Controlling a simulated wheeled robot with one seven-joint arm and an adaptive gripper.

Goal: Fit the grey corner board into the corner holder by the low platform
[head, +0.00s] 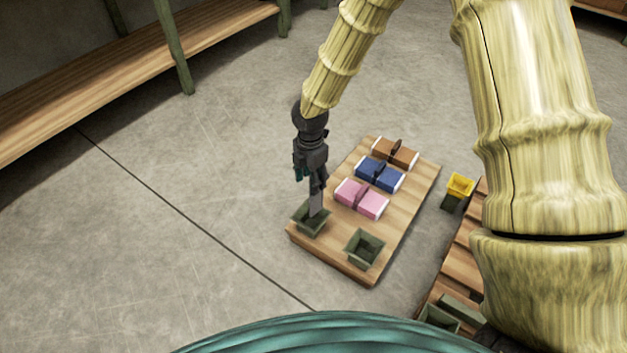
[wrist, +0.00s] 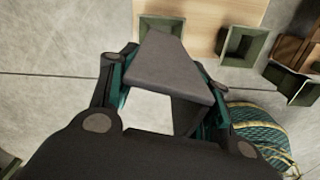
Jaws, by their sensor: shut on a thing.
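The grey corner board (head: 316,204) is held in my gripper (head: 317,182), pointing down with its lower end overlapping the green holder (head: 303,226) at the left corner of the low wooden platform (head: 400,212). I cannot tell whether that end is inside the holder or just above it. In the wrist view the board (wrist: 168,72) is a grey wedge between the fingers of my gripper (wrist: 163,88), its narrow end over part of the left holder (wrist: 177,24). A second green holder (head: 365,249) stands empty at the platform's near right; it also shows in the wrist view (wrist: 243,46).
Pink (head: 361,198), blue (head: 379,175) and brown (head: 395,153) bundles lie in a row on the platform. A yellow-topped bin (head: 459,187) and a slatted wooden pallet (head: 462,255) are to the right. A long bench (head: 120,85) stands far left. The floor between is clear.

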